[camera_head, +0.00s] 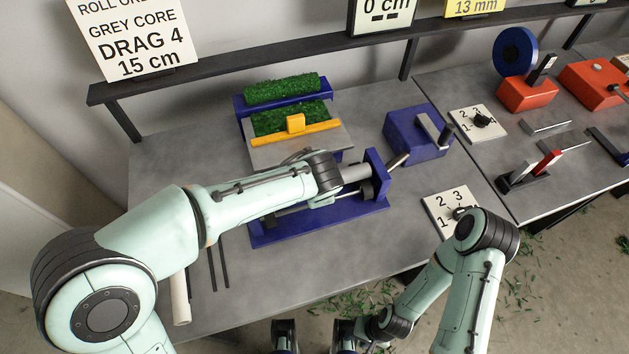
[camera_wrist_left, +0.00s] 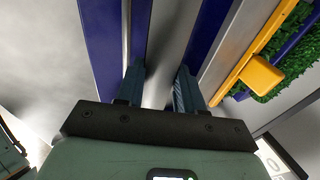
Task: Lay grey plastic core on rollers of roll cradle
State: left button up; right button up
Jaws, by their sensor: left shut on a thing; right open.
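The blue roll cradle (camera_head: 318,226) stands on the grey table, with an upright end plate at its right end. The grey plastic core (camera_head: 355,173) shows in part between my left wrist and that plate; my arm covers the rest. In the left wrist view, my left gripper (camera_wrist_left: 158,90) is shut on the grey core (camera_wrist_left: 172,42), which runs lengthwise between blue cradle parts. Whether the core touches the rollers cannot be told. My right gripper (camera_head: 315,338) is open and empty at the bottom edge, in front of the table.
Behind the cradle is a blue stand with a green turf roll (camera_head: 283,88) and a yellow bar (camera_head: 296,125). A blue crank block (camera_head: 415,132) and dial plates (camera_head: 450,208) stand to the right. A pale tube (camera_head: 180,298) and dark rods lie front left.

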pick_arm(q)
jog(key=shift+f+b, duration=0.35)
jog(key=shift+f, duration=0.1)
jog(key=o, duration=1.2)
jog(key=shift+c, duration=0.2)
jog(key=p+v, duration=0.1)
jog(key=v, duration=1.2)
jog(key=shift+r+p, duration=0.25)
jog(key=shift+p, duration=0.05)
jog(key=shift+s+f, duration=0.1)
jog(key=shift+s, duration=0.05)
